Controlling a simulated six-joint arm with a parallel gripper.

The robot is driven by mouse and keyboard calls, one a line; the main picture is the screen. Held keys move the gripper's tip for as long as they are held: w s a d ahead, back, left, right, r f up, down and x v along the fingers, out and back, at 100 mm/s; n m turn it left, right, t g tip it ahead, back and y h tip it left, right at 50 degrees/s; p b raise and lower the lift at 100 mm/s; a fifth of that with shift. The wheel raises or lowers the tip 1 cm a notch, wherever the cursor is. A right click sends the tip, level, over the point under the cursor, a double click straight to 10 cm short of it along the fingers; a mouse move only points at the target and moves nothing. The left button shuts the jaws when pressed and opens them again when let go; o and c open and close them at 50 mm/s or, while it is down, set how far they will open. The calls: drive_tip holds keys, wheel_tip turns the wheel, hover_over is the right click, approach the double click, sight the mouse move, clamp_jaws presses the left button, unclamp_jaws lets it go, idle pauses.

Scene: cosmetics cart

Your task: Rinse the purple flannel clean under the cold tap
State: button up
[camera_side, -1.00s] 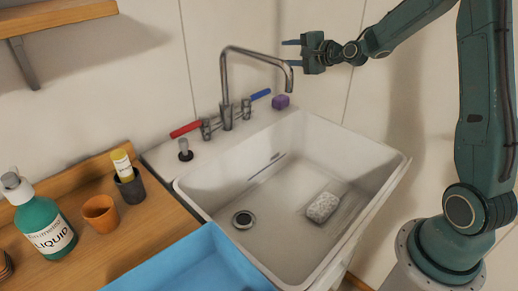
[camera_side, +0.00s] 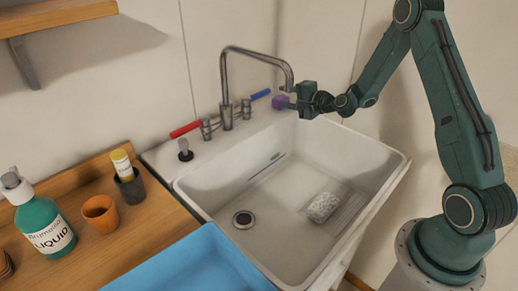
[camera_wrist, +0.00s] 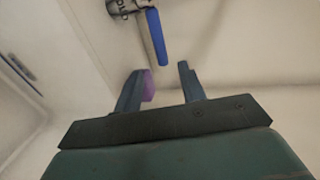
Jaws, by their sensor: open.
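The purple flannel (camera_side: 281,102) is a small block-like bundle on the back right ledge of the sink, near the blue tap lever. In the wrist view the flannel (camera_wrist: 148,85) shows partly behind my left finger. My gripper (camera_side: 291,103) is open at the flannel, with its fingers at about the flannel's height. In the wrist view the gap between the fingers (camera_wrist: 165,85) looks mostly empty. I cannot tell whether a finger touches the flannel. The blue lever (camera_side: 261,94) sits right of the faucet (camera_side: 226,85); it also shows in the wrist view (camera_wrist: 157,37).
A red lever (camera_side: 185,129) is left of the faucet. The white sink (camera_side: 290,215) holds a pale patterned block (camera_side: 322,207) and is otherwise clear. A blue tray (camera_side: 190,262), an orange cup (camera_side: 99,213) and a green bottle (camera_side: 47,226) stand at the left.

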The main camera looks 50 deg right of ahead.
sight(256, 97)
drive_tip(key=shift+x, duration=6.8)
clamp_jaws()
